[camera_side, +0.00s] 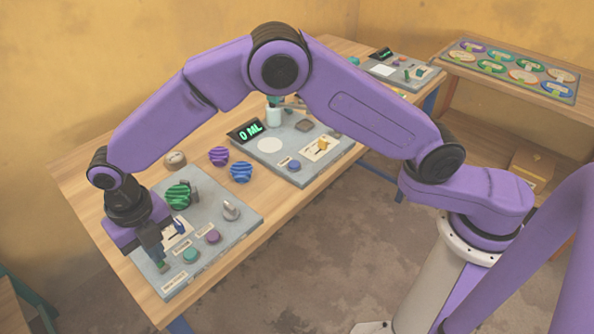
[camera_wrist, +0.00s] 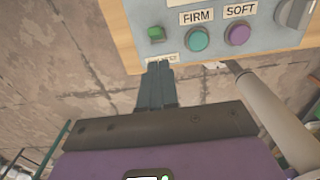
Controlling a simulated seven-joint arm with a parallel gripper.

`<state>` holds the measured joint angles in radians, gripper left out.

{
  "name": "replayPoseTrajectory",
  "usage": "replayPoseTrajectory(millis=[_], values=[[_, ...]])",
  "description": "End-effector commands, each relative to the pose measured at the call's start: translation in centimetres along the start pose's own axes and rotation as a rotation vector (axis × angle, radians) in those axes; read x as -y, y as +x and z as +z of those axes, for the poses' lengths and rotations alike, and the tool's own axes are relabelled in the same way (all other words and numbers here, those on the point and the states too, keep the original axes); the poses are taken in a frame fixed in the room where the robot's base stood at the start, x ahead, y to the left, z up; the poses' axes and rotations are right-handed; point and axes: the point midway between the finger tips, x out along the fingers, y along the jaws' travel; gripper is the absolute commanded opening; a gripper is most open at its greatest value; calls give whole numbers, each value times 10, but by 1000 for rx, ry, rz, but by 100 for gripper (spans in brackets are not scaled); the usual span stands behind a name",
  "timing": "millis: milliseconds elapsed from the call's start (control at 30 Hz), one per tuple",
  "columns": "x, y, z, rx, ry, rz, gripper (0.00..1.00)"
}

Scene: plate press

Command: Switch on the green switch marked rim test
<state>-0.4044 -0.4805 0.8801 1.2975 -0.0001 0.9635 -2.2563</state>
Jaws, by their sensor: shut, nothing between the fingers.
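The green switch (camera_wrist: 155,34) sits on the grey press panel (camera_wrist: 130,8), near its edge, in the wrist view. A white label (camera_wrist: 162,57) lies beside it, mostly covered by my fingers, so its words cannot be read there. My gripper (camera_wrist: 159,66) is shut and empty, its fingertips at the panel's edge by that label in the picture. In the side view my gripper (camera_side: 160,264) is low over the near left corner of the panel (camera_side: 240,228). It largely hides the switch there. Whether the fingers touch the switch cannot be told.
A teal button (camera_wrist: 197,39) marked FIRM and a purple button (camera_wrist: 237,34) marked SOFT sit beside the switch. A silver knob (camera_side: 231,210) and a green striped piece (camera_side: 178,196) are on the same panel. Purple (camera_side: 218,156) and blue (camera_side: 240,172) striped pieces stand behind on the table.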

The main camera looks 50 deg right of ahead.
Motion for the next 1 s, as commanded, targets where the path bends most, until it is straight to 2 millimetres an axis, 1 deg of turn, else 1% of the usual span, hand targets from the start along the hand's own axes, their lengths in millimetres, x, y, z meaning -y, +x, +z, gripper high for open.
replayPoseTrajectory(millis=[400, 600, 1000], values=[[0, -25, -5, 0, -1, 0, 0], [0, -35, -6, 0, -1, 0, 0], [1, -38, -7, 0, 5, 0, 0]])
